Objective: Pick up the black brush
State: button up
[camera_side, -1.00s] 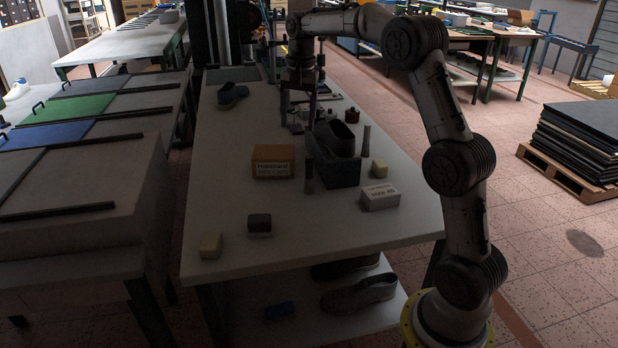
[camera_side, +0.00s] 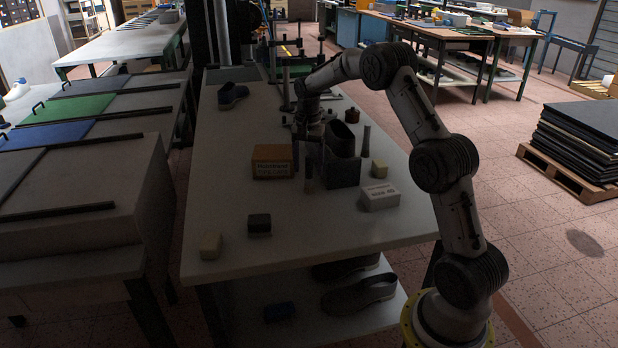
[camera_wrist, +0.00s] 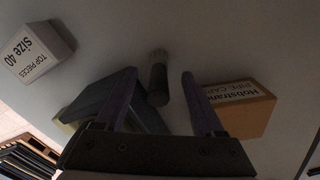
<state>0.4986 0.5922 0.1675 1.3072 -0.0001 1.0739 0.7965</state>
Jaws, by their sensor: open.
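A dark upright cylinder with a paler end, which looks like the black brush (camera_side: 309,174), stands on the table between the brown box and the dark shoe block. In the wrist view the brush (camera_wrist: 158,82) lies between the two fingers, with bare gaps either side. My gripper (camera_wrist: 159,77) is open and empty. In the side view my gripper (camera_side: 309,164) is low over the table at the brush, its fingers partly lost in shadow. I cannot tell exactly how far down the brush the fingertips reach.
A brown box (camera_side: 272,162) stands close left of my gripper. A dark block with a shoe (camera_side: 343,170) stands close right. A white box (camera_side: 378,195), another upright cylinder (camera_side: 366,139) and small blocks are nearby. The table's front middle (camera_side: 310,225) is clear.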

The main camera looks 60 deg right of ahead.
aim_at(309, 177)
jog(key=shift+d+f, duration=0.1)
jog(key=shift+f, duration=2.3)
grip_shut()
